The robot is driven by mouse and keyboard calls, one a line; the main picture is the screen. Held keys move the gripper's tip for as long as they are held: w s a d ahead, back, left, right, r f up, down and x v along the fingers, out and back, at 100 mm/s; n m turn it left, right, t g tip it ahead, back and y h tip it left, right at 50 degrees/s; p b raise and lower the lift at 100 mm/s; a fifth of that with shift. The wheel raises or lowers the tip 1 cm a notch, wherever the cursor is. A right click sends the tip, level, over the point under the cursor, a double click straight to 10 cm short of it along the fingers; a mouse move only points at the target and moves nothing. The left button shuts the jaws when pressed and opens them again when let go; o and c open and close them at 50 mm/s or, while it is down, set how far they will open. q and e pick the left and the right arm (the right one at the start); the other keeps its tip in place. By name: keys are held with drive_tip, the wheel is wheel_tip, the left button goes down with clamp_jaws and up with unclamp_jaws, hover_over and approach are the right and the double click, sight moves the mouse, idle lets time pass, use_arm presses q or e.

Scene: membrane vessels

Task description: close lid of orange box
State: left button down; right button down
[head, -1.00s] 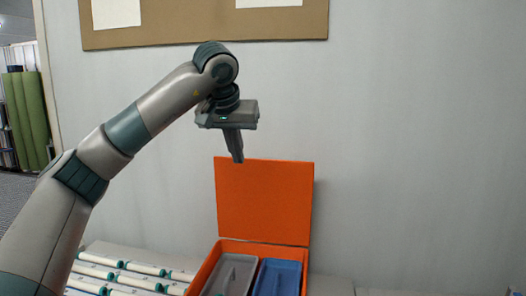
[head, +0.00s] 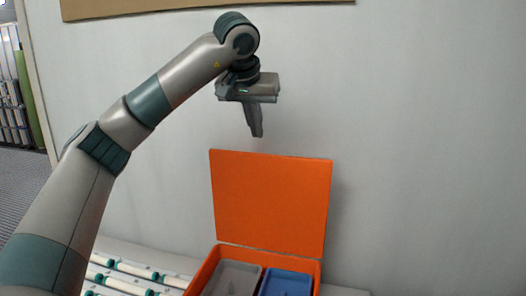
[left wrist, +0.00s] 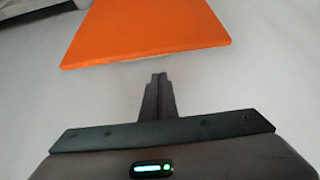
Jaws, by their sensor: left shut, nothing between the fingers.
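The orange box (head: 201,279) stands low in the head view with its lid (head: 270,203) open and standing upright at the back, near the wall. A grey tray (head: 237,276) and a blue tray (head: 287,284) sit inside it. My left gripper (head: 257,134) is shut and empty, pointing down just above the lid's top edge, apart from it in the picture. In the left wrist view the shut fingers (left wrist: 158,80) point toward the orange lid (left wrist: 146,32), with a gap of pale background between. My right gripper is not in view.
Several white tubes with teal ends (head: 135,270) lie in rows left of the box. A pale wall (head: 430,140) rises behind it, with a brown board (head: 180,8) at the top. The surface right of the box is mostly out of view.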

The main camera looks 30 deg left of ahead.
use_arm(q)
drive_tip(key=shift+s, duration=0.15)
drive_tip(key=shift+p+x, duration=0.35)
drive_tip(key=shift+x, duration=0.5)
drive_tip(key=p+x, duration=0.3)
drive_tip(key=x, duration=0.4)
drive_tip(key=shift+w+a+f, duration=0.1)
drive_tip(key=shift+w+f, duration=0.05)
drive_tip(key=shift+w, duration=0.15)
drive_tip(key=shift+w+f, duration=0.2)
drive_tip(key=shift+f, duration=0.2)
drive_tip(key=shift+a, duration=0.1)
